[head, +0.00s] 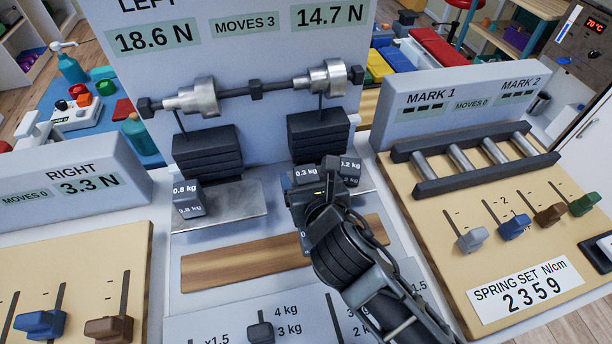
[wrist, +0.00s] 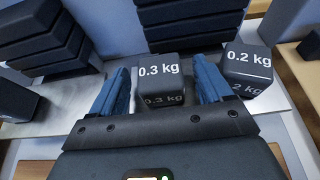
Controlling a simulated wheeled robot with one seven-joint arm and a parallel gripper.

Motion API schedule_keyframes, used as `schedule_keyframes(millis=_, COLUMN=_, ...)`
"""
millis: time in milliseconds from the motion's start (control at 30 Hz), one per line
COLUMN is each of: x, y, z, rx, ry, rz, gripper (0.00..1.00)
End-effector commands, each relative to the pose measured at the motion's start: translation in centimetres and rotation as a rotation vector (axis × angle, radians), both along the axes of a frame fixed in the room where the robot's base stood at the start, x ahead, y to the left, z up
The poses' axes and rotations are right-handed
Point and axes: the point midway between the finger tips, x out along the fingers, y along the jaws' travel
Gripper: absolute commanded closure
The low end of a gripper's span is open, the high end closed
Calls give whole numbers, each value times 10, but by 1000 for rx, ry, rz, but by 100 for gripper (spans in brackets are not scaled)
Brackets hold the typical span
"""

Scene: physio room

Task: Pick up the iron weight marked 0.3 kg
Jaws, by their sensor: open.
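The iron weight marked 0.3 kg (wrist: 160,80) is a small dark block with white lettering. In the wrist view it stands on the metal plate (wrist: 280,125), just beyond and between my open fingers. My gripper (wrist: 162,84) has two blue fingers, one on each side of the weight's near part, and holds nothing. I cannot tell whether the fingers touch the weight. In the head view the 0.3 kg weight (head: 306,174) shows just past my gripper (head: 308,190), partly hidden by it.
The 0.2 kg weight (wrist: 246,68) stands close to the right of it. Dark stacked weights (head: 318,132) hang behind. A wooden strip (head: 230,262) lies in front. A spring panel (head: 470,200) is at the right.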

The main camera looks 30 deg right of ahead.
Motion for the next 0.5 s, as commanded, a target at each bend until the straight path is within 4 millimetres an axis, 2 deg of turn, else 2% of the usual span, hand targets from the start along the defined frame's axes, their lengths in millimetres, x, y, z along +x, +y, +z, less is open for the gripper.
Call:
schedule_keyframes(millis=300, x=6, y=-2, z=-3, rx=1, ry=0, rz=0, gripper=21)
schedule_keyframes(millis=500, x=6, y=-2, z=-3, rx=1, ry=0, rz=0, gripper=39)
